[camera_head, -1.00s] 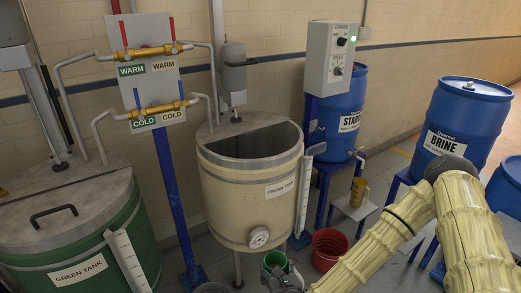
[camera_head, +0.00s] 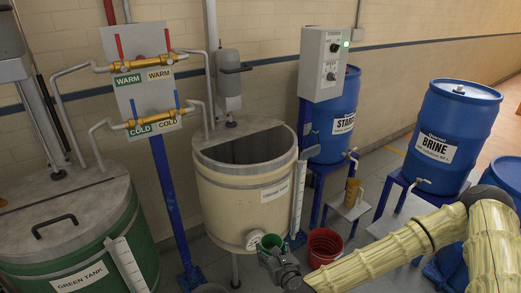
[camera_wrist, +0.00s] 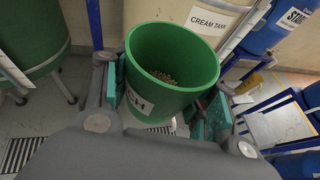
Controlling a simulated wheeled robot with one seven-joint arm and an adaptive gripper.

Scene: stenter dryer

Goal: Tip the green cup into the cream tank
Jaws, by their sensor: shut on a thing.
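The green cup (camera_wrist: 182,52) is upright between the fingers of my gripper (camera_wrist: 170,110) in the wrist view, with a small amount of brownish granular stuff at its bottom. A white label on its side is partly hidden. In the head view, the green cup (camera_head: 270,242) is held by my gripper (camera_head: 276,254) low in front of the cream tank's right side, below its rim. The cream tank (camera_head: 235,205) stands in the middle, its top half open and half covered by a grey lid. It also shows behind the cup in the wrist view (camera_wrist: 192,10).
The green tank (camera_head: 100,255) stands at left. A red bucket (camera_head: 325,246) is on the floor right of the cup. A small stand with a yellow jug (camera_head: 351,192), the starch drum (camera_head: 338,115) and the brine drum (camera_head: 450,125) are at right. A blue post (camera_head: 172,205) stands left of the cream tank.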

